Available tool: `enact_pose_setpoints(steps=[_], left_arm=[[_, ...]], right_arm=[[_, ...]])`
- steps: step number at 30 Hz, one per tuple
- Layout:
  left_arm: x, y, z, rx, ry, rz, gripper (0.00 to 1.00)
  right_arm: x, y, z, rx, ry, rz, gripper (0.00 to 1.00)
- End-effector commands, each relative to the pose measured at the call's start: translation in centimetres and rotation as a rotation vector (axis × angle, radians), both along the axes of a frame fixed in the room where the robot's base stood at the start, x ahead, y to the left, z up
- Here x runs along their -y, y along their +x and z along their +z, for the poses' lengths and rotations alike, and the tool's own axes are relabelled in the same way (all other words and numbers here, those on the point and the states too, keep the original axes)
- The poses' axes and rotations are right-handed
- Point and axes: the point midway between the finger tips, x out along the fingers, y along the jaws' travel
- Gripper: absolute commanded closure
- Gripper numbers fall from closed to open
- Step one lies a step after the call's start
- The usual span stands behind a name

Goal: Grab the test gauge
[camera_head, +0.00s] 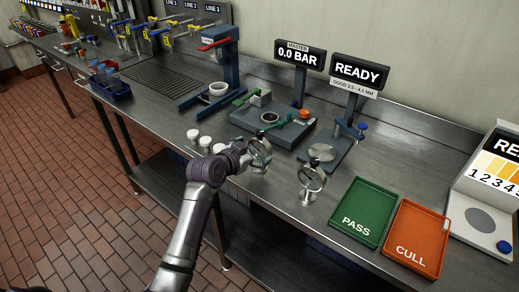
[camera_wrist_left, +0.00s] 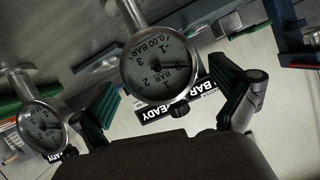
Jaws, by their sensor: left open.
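Two round dial gauges with metal rims stand on the steel bench; I cannot tell by label which is the test gauge. The nearer-to-gripper gauge (camera_head: 260,148) is at my left gripper (camera_head: 246,158) in the head view. In the left wrist view this gauge (camera_wrist_left: 158,66) has a pale face marked BAR and lies between the two open green-padded fingers of my left gripper (camera_wrist_left: 168,108), with no clear contact. The second gauge (camera_head: 313,179) stands to the right on a small metal base; it also shows in the left wrist view (camera_wrist_left: 42,128). My right gripper is out of view.
White cups (camera_head: 205,141) stand left of the gripper. A dark fixture (camera_head: 245,125) with green and red handles is behind it. Green PASS tray (camera_head: 362,212) and orange CULL tray (camera_head: 418,239) lie right. MASTER display (camera_head: 299,55) and READY display (camera_head: 358,70) stand behind.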

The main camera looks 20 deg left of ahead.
Motion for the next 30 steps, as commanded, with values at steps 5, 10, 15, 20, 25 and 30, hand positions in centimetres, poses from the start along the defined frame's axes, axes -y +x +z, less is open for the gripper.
enact_pose_setpoints(steps=[5,10,15,20,25,30], left_arm=[[0.7,2.2,-0.8,0.0,-0.002,0.001,0.0],[0.9,2.8,-1.2,-0.001,0.001,0.001,0.0],[0.9,2.8,-1.2,-0.001,0.001,0.001,0.0],[0.9,2.8,-1.2,-0.001,0.001,0.001,0.27],[0.8,2.8,-1.2,-0.001,0.001,0.001,0.55],[0.8,2.8,-1.1,0.002,0.0,0.001,0.6]], right_arm=[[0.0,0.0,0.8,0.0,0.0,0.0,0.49],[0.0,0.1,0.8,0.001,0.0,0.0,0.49],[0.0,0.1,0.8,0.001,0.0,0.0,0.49],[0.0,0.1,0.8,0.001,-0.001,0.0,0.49],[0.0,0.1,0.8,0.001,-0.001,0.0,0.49],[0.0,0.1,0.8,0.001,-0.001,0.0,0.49]])
